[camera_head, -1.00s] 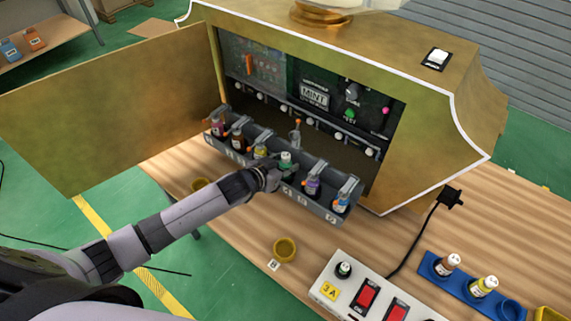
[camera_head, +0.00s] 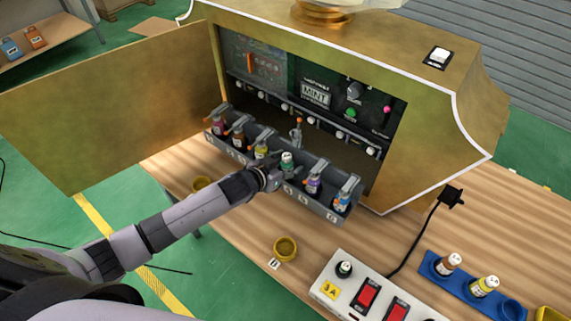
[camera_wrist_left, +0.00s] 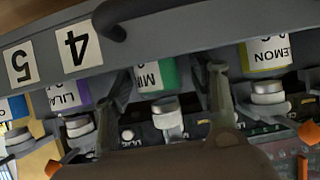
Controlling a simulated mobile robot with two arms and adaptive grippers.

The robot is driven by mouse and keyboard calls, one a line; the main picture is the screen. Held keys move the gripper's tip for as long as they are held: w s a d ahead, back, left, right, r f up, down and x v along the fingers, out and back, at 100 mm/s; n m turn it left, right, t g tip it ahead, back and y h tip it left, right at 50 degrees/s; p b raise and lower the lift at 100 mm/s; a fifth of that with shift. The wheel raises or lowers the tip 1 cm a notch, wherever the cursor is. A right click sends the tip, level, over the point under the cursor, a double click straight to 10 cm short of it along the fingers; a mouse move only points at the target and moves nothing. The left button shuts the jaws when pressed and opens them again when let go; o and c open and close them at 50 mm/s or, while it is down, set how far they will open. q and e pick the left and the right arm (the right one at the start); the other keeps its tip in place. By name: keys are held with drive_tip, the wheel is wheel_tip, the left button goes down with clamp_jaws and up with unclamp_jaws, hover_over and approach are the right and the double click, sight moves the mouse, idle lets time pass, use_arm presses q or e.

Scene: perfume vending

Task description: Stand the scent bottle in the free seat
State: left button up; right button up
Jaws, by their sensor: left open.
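The scent bottle (camera_head: 286,161), with a white cap and a green label reading MINT, stands about upright in a seat of the grey tray (camera_head: 318,211). It also shows upside down in the left wrist view (camera_wrist_left: 150,77). The tray's number 4 plate is near it. My left gripper (camera_head: 281,174) is open, with one finger on either side of the bottle; contact is hard to tell. The bottle's base is hidden by the tray wall. The orange-tipped lever (camera_head: 297,131) behind this seat stands raised. My right gripper is out of view.
Several other bottles sit in neighbouring seats, including a purple one (camera_head: 312,184) and a yellow one (camera_head: 261,150). The gold machine's door (camera_head: 110,110) is open at left. A switch box (camera_head: 375,295), a blue rack (camera_head: 468,283) and a yellow bowl (camera_head: 285,249) are on the table.

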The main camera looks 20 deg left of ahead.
use_arm(q)
drive_tip(key=shift+r, duration=0.25)
drive_tip(key=shift+s+a, duration=0.15)
drive_tip(key=shift+s, duration=0.1)
drive_tip(key=v, duration=1.1)
drive_tip(key=shift+r, duration=0.15)
drive_tip(key=shift+s, duration=0.15)
